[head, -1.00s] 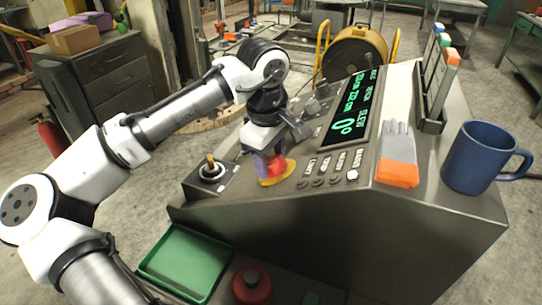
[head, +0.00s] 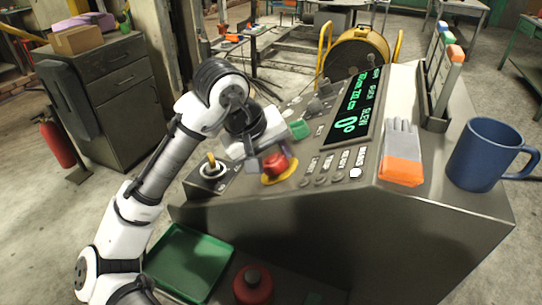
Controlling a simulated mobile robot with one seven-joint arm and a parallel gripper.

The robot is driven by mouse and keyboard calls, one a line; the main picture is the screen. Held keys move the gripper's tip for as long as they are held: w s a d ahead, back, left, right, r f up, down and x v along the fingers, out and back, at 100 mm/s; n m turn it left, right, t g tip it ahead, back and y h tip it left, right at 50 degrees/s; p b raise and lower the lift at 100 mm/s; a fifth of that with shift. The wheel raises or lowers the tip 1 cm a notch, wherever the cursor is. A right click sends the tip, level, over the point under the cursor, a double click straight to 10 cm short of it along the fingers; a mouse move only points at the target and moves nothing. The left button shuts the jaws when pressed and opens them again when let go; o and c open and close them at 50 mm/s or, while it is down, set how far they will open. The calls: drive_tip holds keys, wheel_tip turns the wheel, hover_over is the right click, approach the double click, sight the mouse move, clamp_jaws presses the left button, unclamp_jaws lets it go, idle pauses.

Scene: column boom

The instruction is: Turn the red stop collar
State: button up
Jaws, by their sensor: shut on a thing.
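The red stop collar (head: 275,164) sits on a yellow base (head: 283,177) on the sloping face of the grey console. My gripper (head: 271,161) comes in from the upper left, tilted low over the panel, and is shut on the red collar. A grey finger shows on the left of the collar and a purplish part shows behind it on the right. The fingers partly hide the collar's far side.
A joystick (head: 211,167) stands left of the collar. A green knob (head: 299,129) is just behind the gripper. The display (head: 352,108), gloves (head: 401,155) and blue mug (head: 487,154) are to the right. A green tray (head: 188,262) and red bottle (head: 252,286) are below.

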drive_tip(key=shift+f+m+h, duration=0.1)
drive_tip(key=shift+m+h, duration=0.2)
drive_tip(key=shift+m, duration=0.2)
drive_tip(key=shift+s, duration=0.1)
drive_tip(key=o, duration=1)
drive_tip(key=b+v, duration=0.1)
drive_tip(key=v, duration=1.3)
drive_tip(key=shift+s+f, duration=0.1)
